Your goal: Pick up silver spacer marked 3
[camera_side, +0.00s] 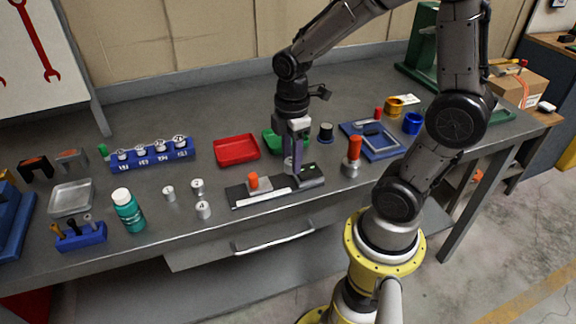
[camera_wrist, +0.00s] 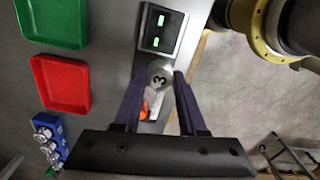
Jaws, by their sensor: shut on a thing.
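The silver spacer marked 3 (camera_wrist: 159,80) is between my fingertips in the wrist view, its numbered face turned to the camera. My gripper (camera_wrist: 159,88) is shut on it. In the side view my gripper (camera_side: 291,172) points down at the dark measuring device (camera_side: 262,200), near its display end; the spacer is hard to make out there. The device's display (camera_wrist: 161,30) shows lit green digits just beyond the spacer in the wrist view. I cannot tell whether the spacer still touches the device.
Three loose silver spacers stand left of the device, one marked 4 (camera_side: 204,210). A blue rack (camera_side: 152,157), red tray (camera_side: 237,150), green tray (camera_side: 272,139) and teal bottle (camera_side: 129,212) are around. An orange-topped post (camera_side: 353,158) stands close right of the device.

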